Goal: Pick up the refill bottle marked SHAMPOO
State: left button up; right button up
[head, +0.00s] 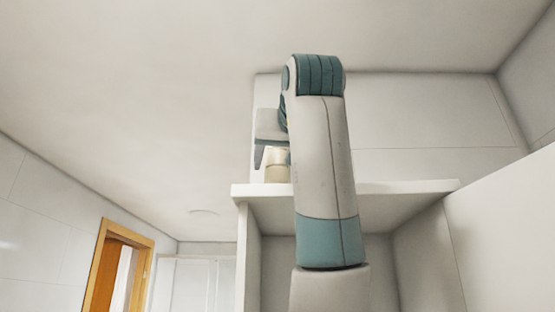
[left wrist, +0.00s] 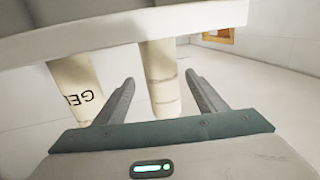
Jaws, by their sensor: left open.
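In the left wrist view, which shows the scene upside down, a cream cylindrical bottle (left wrist: 160,78) shows between the fingertips of my open left gripper (left wrist: 160,84). One finger is on each side of it, with small gaps; I cannot tell how deep it sits between them. No marking is readable on it. A second cream bottle (left wrist: 76,86) stands outside the fingers to the left, with dark letters like "GE". In the head view my left gripper (head: 268,150) is at a cream bottle (head: 277,166) on the shelf, partly hidden by my arm. SHAMPOO is not readable anywhere.
The bottles stand on a white shelf board (head: 410,187), which also shows in the left wrist view (left wrist: 120,32). A white wall (head: 430,110) is behind it. A white panel (head: 510,230) is at the right. An orange door frame (head: 103,255) is far left.

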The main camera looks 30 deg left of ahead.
aim_at(279, 161)
pick_arm(q)
jog(key=p+x, duration=0.1)
jog(key=x, duration=0.2)
jog(key=shift+a+r+p, duration=0.2)
jog(key=shift+r+p, duration=0.15)
jog(key=shift+p, duration=0.05)
jog(key=shift+w+a+f, duration=0.1)
jog(key=shift+w+a, duration=0.2)
jog(key=shift+s+d, duration=0.1)
jog(key=c, duration=1.4)
